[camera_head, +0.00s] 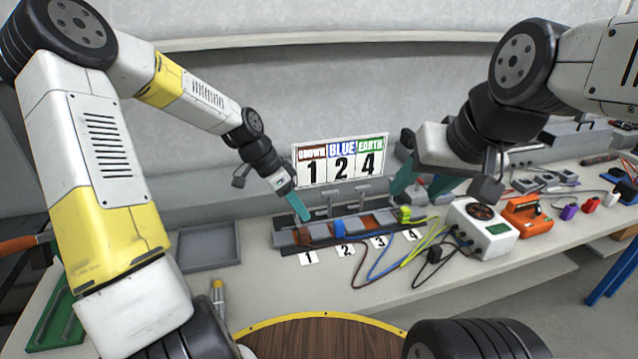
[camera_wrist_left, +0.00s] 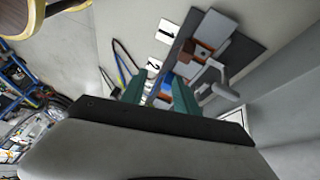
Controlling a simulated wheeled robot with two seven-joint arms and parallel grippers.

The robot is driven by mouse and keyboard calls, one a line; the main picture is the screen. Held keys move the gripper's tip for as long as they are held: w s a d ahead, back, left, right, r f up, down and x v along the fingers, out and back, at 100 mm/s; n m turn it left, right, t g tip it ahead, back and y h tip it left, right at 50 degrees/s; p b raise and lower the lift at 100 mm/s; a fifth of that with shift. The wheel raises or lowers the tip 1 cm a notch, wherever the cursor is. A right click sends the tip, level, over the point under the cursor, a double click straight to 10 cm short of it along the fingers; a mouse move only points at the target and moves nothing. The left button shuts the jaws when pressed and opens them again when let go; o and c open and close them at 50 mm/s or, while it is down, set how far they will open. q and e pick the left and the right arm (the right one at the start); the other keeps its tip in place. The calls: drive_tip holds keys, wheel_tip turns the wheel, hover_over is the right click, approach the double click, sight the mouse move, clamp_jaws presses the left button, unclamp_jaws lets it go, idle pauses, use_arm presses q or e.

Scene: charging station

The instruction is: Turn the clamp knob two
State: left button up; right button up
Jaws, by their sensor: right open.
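The terminal strip (camera_head: 285,238) lies on the bench behind the number cards. Card 2 (camera_head: 346,250) sits in front of its blue part, and card 2 also shows in the left wrist view (camera_wrist_left: 154,65). Two grey T-shaped clamp handles (camera_head: 331,194) (camera_head: 362,190) stand upright at the strip; I cannot tell which belongs to clamp two. One handle shows in the left wrist view (camera_wrist_left: 221,84), right of my fingers. My left gripper (camera_head: 298,206) hovers over the strip's left end, its teal fingers (camera_wrist_left: 158,92) apart with nothing clearly between them.
A sign (camera_head: 340,160) reads brown 1, blue 2, earth 4. Brown, blue and yellow-green wires (camera_head: 372,270) run from the strip toward a white meter box (camera_head: 483,232). An orange device (camera_head: 524,215) stands right of it. An empty grey tray (camera_head: 207,246) lies left.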

use_arm(q)
drive_tip(key=w+t+h, duration=0.1)
drive_tip(key=w+h, duration=0.1)
drive_tip(key=w, duration=0.2)
drive_tip(key=w+a+f+m+t+h, duration=0.1)
drive_tip(key=w+h, duration=0.1)
drive_tip(key=w, duration=0.2)
drive_tip(key=w+a+f+t+h, duration=0.1)
drive_tip(key=w+t+h, duration=0.1)
drive_tip(key=w+h, duration=0.1)
drive_tip(key=shift+w+a+f+m, duration=0.15)
drive_tip(key=shift+w+a+m, duration=0.1)
drive_tip(key=shift+w+m, duration=0.2)
drive_tip(key=shift+w+d, duration=0.1)
drive_tip(key=shift+w, duration=0.05)
drive_tip(key=x, duration=0.7)
drive_tip(key=shift+d+f, duration=0.1)
drive_tip(key=shift+d, duration=0.05)
clamp_jaws()
